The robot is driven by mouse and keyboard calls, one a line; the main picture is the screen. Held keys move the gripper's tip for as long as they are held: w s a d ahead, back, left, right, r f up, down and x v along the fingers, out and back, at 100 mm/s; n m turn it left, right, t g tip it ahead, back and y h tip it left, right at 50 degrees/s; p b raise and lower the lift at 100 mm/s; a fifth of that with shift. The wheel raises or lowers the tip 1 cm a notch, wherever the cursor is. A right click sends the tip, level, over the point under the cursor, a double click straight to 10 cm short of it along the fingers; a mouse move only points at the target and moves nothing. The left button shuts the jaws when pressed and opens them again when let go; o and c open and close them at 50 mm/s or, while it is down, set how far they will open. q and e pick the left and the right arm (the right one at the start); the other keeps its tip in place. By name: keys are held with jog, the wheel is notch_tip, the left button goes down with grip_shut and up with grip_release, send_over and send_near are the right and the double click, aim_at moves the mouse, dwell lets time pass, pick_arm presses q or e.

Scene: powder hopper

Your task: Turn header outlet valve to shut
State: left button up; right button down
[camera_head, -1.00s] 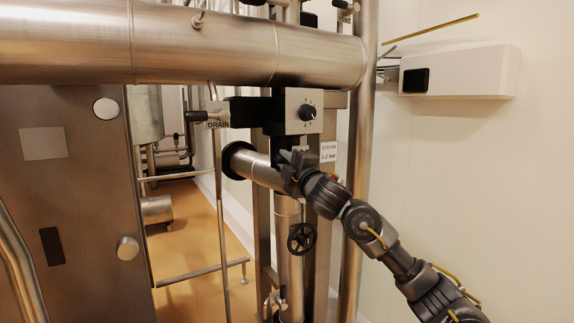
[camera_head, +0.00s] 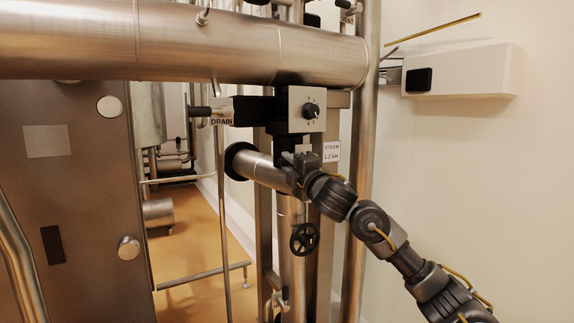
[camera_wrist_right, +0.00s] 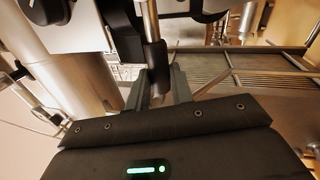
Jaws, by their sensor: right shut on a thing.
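The grey box with a black round knob (camera_head: 311,111) sits on the pipework below the large steel header pipe (camera_head: 210,52). My right gripper (camera_head: 292,160) is just below this box, in front of the stub pipe. In the right wrist view, a lever handle with a dark grip (camera_wrist_right: 155,62) hangs down from the grey valve parts. The right gripper's fingers (camera_wrist_right: 157,92) are on either side of its lower end, shut on it. In the head view this handle is hidden or too small to make out. My left gripper is not in view.
A black handwheel (camera_head: 304,238) is on the vertical pipe below my right gripper. A DRAIN label (camera_head: 221,121) and a STEAM 1.2 bar label (camera_head: 331,151) are close by. A steel cabinet (camera_head: 75,200) stands left. The wall side at right is largely open.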

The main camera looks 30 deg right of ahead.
jog(key=c, duration=1.6)
grip_release()
jog(key=shift+w+a+f, duration=0.1)
jog(key=shift+a+f, duration=0.05)
jog(key=shift+f, duration=0.65)
jog(key=shift+o, duration=0.3)
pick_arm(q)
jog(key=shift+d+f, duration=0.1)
pick_arm(e)
jog(key=shift+s+r, duration=0.1)
jog(key=shift+s, duration=0.1)
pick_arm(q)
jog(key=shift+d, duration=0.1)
pick_arm(e)
jog(key=shift+s, duration=0.1)
